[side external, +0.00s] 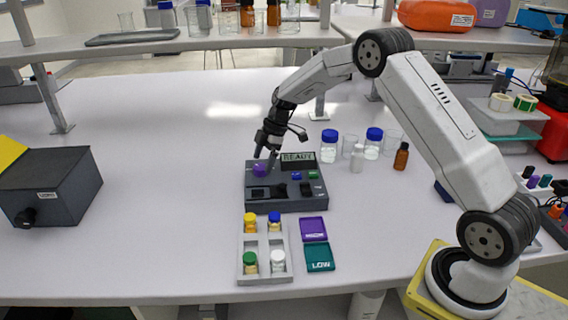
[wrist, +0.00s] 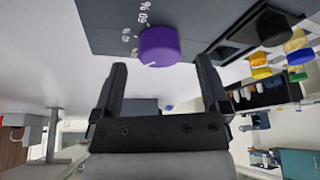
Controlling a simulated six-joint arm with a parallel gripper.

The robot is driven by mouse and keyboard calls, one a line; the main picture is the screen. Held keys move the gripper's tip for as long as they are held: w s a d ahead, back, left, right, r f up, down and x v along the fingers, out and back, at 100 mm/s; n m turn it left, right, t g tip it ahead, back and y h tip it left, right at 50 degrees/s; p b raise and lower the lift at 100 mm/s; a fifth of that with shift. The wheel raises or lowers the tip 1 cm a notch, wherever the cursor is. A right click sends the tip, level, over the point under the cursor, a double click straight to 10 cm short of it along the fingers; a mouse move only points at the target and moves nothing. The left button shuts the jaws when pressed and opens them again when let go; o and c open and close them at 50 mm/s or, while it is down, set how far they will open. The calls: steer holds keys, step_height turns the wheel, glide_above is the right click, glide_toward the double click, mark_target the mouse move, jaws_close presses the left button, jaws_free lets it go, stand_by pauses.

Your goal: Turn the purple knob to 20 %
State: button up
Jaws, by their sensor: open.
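The purple knob (side external: 259,170) sits at the upper left of the dark grey control box (side external: 287,204), whose display reads READY. In the wrist view the knob (wrist: 159,46) shows beyond the fingertips, with a pale pointer mark on its edge and printed numbers beside it, 60 among them. My gripper (side external: 266,154) is just above the knob. In the wrist view my gripper (wrist: 162,74) is open, one finger on each side of the knob's line, with nothing between them. I cannot tell whether a fingertip touches the knob.
A grey rack (side external: 264,268) with several capped vials stands in front of the box, next to a purple tile (side external: 314,228) and a teal LOW tile (side external: 318,257). Bottles (side external: 329,146) stand behind it at the right. The table at the left is clear up to a dark box (side external: 50,187).

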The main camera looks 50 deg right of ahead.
steer(key=shift+v, duration=2.85)
steer(key=s+a+m+h, duration=0.1)
steer(key=s+a+m, duration=0.2)
steer(key=s, duration=0.5)
steer(key=s+a+f+m+h, duration=0.1)
steer(key=s+a+m, duration=0.3)
steer(key=s, duration=0.5)
steer(key=s+a+m+t+h, duration=0.1)
steer(key=s+a+m, duration=0.3)
steer(key=s, duration=0.5)
steer(key=m+h, duration=0.1)
steer(key=m, duration=0.1)
steer(key=shift+s+f+m, duration=0.2)
steer(key=shift+s+m, duration=0.05)
steer(key=shift+m, duration=0.05)
